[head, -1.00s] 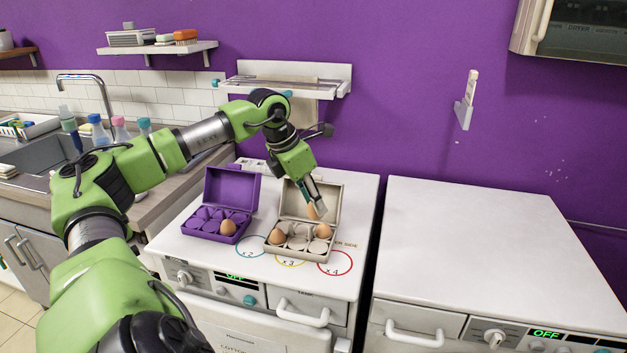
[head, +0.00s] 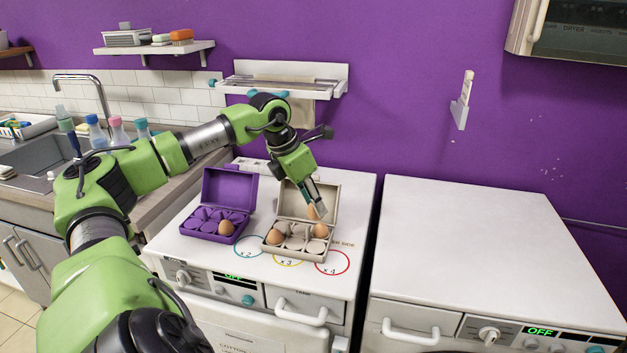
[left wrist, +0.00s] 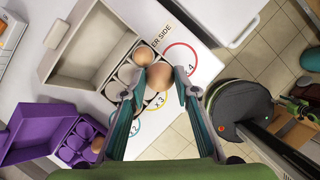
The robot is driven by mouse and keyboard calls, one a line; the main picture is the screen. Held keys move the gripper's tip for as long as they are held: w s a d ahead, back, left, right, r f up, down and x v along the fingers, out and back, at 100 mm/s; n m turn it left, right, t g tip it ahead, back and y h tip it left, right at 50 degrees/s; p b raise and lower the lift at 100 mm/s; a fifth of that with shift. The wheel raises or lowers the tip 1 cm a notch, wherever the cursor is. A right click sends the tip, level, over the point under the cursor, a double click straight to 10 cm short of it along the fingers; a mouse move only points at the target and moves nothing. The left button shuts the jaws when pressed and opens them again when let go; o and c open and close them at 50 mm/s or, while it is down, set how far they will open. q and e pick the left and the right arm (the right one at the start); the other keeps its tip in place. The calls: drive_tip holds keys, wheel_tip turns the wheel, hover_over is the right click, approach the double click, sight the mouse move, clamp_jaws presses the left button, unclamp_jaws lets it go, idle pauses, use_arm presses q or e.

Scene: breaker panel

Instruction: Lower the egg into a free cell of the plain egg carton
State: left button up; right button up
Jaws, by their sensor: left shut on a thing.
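The plain egg carton (head: 266,253) is beige-grey and stands open on the white machine, its lid raised at the back. Two brown eggs sit in it, one at the front left (head: 274,237) and one at the right (head: 320,230). My left gripper (head: 315,208) is shut on a brown egg (head: 313,213) and holds it over the back part of the carton. In the left wrist view the held egg (left wrist: 159,76) is between the fingertips, beside a seated egg (left wrist: 144,56). Several cells look empty. I cannot tell whether the held egg touches a cell. My right gripper is not in view.
An open purple carton (head: 213,219) with one brown egg (head: 226,228) stands to the left. Coloured circles are printed on the machine top in front. A wall rack (head: 290,78) hangs behind the arm. The top of the right machine (head: 480,235) is clear.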

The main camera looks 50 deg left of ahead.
sight(314, 219)
use_arm(q)
drive_tip(key=shift+f+b, duration=2.1)
drive_tip(key=shift+f, duration=0.55)
drive_tip(key=shift+f+b, duration=0.4)
drive_tip(key=shift+f, duration=0.1)
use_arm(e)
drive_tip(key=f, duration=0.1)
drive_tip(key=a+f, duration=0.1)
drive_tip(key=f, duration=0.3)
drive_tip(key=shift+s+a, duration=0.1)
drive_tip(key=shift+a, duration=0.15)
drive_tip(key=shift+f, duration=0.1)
use_arm(q)
drive_tip(key=shift+f+b, duration=0.3)
drive_tip(key=shift+f, duration=0.1)
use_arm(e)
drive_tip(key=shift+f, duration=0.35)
use_arm(q)
drive_tip(key=shift+f, duration=0.3)
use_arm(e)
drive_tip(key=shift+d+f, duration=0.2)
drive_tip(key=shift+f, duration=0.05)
use_arm(q)
drive_tip(key=shift+f+b, duration=0.95)
drive_tip(key=shift+b, duration=0.1)
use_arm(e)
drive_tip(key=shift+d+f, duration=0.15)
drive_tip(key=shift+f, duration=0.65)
